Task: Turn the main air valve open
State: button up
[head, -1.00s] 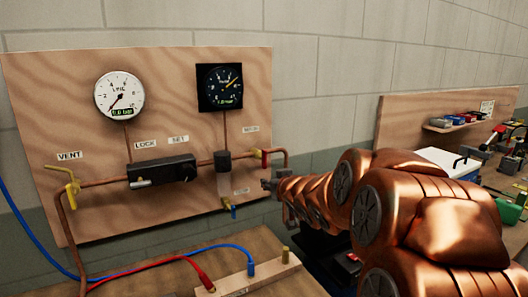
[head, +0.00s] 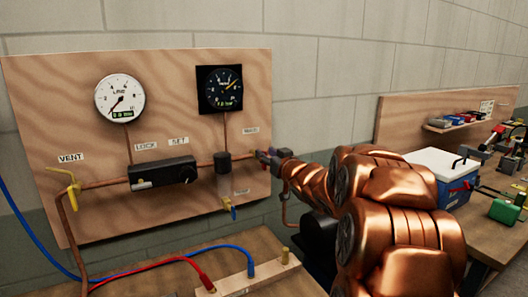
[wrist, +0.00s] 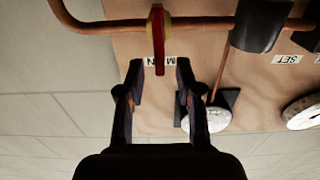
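The main air valve sits on the copper pipe at the right of the plywood panel (head: 60,120). In the wrist view, which is upside down, its red handle (wrist: 159,45) lies crosswise to the pipe over a yellow body (wrist: 166,28). The MAIN label is partly behind the handle. My gripper (wrist: 159,65) is open, with one finger on each side of the handle's end and a visible gap on both sides. In the head view my gripper (head: 264,157) is at the valve and mostly hides it.
A white line gauge (head: 120,98) and a dark gauge (head: 220,88) are on the panel. A black regulator (head: 162,172), a yellow vent valve (head: 73,190) and a lower drain valve (head: 233,212) are nearby. Red and blue hoses cross the bench below.

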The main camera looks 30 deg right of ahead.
jog(key=shift+w+f, duration=0.1)
jog(key=shift+w, duration=0.95)
jog(key=shift+d, duration=0.1)
grip_shut()
